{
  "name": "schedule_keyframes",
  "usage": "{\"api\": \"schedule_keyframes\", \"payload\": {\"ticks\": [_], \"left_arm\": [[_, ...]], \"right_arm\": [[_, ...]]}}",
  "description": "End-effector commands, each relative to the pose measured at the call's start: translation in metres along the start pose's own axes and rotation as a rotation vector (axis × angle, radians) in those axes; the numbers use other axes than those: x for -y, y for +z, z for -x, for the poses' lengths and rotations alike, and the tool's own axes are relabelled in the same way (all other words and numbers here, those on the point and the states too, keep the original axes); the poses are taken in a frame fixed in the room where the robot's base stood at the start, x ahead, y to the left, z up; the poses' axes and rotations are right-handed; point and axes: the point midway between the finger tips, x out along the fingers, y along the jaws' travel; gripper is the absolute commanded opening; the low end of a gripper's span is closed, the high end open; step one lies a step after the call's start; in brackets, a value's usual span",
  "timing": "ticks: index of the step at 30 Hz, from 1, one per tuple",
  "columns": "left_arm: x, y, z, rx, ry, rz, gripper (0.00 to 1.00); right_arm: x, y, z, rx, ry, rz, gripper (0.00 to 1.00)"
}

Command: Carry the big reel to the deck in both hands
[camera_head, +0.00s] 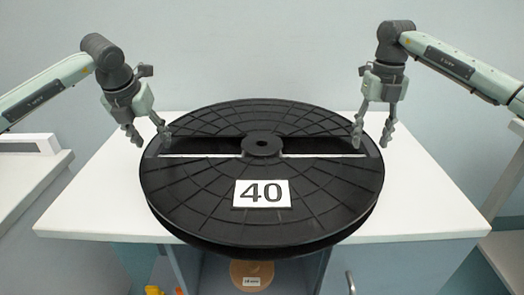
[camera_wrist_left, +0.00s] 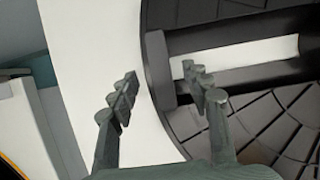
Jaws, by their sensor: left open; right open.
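The big reel (camera_head: 262,215) is a wide black disc with a "40" label, lying flat on the white table. A slot crosses it on both sides of its hub. My left gripper (camera_head: 151,142) is open over the reel's left rim, one finger over the slot end and the other outside the rim. In the left wrist view the left gripper (camera_wrist_left: 158,95) has its fingers apart, with the reel (camera_wrist_left: 275,115) beneath the right finger. My right gripper (camera_head: 374,141) is open at the right rim, one finger by the slot end. Contact with the rim is unclear. I cannot identify the deck.
The white table (camera_head: 430,215) is bare on both sides of the reel. Below it, an open compartment holds a brown disc (camera_head: 251,274) with a label, and yellow items (camera_head: 154,290) lie at lower left. A white side surface (camera_head: 30,180) stands at the left.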

Motion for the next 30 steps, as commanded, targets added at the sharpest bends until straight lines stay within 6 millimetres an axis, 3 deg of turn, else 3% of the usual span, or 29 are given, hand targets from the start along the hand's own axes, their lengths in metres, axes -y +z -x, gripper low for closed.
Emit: {"api": "schedule_keyframes", "payload": {"ticks": [7, 18, 30], "left_arm": [[0.000, 0.000, -0.028, 0.000, 0.000, -0.001, 0.48], [0.000, 0.000, -0.032, 0.000, 0.000, -0.001, 0.48], [0.000, 0.000, -0.032, 0.000, 0.000, -0.001, 0.00]], "right_arm": [[0.000, 0.000, -0.028, 0.000, 0.000, 0.001, 0.48], [0.000, 0.000, -0.032, 0.001, 0.000, 0.001, 0.48], [0.000, 0.000, -0.032, 0.001, 0.000, 0.001, 0.00]]}}
